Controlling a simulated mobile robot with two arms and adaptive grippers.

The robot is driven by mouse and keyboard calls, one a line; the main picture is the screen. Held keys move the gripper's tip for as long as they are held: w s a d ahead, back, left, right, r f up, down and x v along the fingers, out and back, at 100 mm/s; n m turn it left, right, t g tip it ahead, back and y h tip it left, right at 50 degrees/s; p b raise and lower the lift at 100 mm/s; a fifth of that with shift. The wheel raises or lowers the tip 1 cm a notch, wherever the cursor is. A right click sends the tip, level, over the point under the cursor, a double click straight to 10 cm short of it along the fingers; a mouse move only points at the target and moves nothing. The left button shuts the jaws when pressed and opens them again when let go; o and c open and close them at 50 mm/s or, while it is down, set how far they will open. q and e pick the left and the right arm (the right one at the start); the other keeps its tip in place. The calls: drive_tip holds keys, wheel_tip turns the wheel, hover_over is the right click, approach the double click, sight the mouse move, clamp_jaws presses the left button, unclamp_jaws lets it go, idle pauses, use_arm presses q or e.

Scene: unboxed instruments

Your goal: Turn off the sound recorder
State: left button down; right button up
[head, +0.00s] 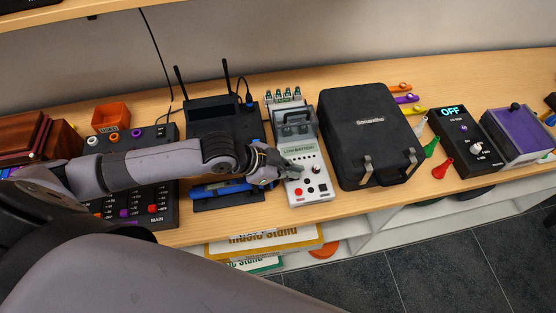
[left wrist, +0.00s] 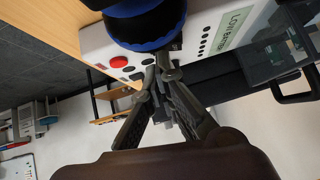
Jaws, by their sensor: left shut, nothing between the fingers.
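A white device with a green screen (head: 298,148), apparently the sound recorder, stands on the wooden shelf in the middle of the head view. Its screen seems to read "LOW BATTERY". Its lower panel has red and black buttons and a dark knob. My left gripper (head: 295,168) is shut and empty, over the left part of this panel just below the screen. In the left wrist view, the panel (left wrist: 95,45) shows red and black buttons beyond the shut fingertips (left wrist: 167,62). A dark round part with a blue rim hides some of it. I cannot tell whether the fingertips touch it. My right gripper is not in view.
A black case (head: 365,125) stands close right of the recorder. Further right is a black device reading "OFF" (head: 468,140), with red and green cones nearby. A dark device with antennas (head: 212,120) stands left. My left arm crosses above a mixer (head: 160,140).

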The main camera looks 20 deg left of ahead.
use_arm(q)
wheel_tip(320, 180, up, 4)
drive_tip(key=p, duration=0.3)
drive_tip(key=shift+s+d+r+p, duration=0.1)
drive_tip(key=shift+r+p, duration=0.05)
drive_tip(key=shift+p, duration=0.25)
drive_tip(key=b+v, duration=0.3)
drive_tip(key=v, duration=0.6)
drive_tip(key=shift+s+a, duration=0.25)
drive_tip(key=shift+s, duration=0.05)
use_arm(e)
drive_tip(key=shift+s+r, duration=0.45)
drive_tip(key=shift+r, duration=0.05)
use_arm(q)
drive_tip(key=shift+b, duration=0.3)
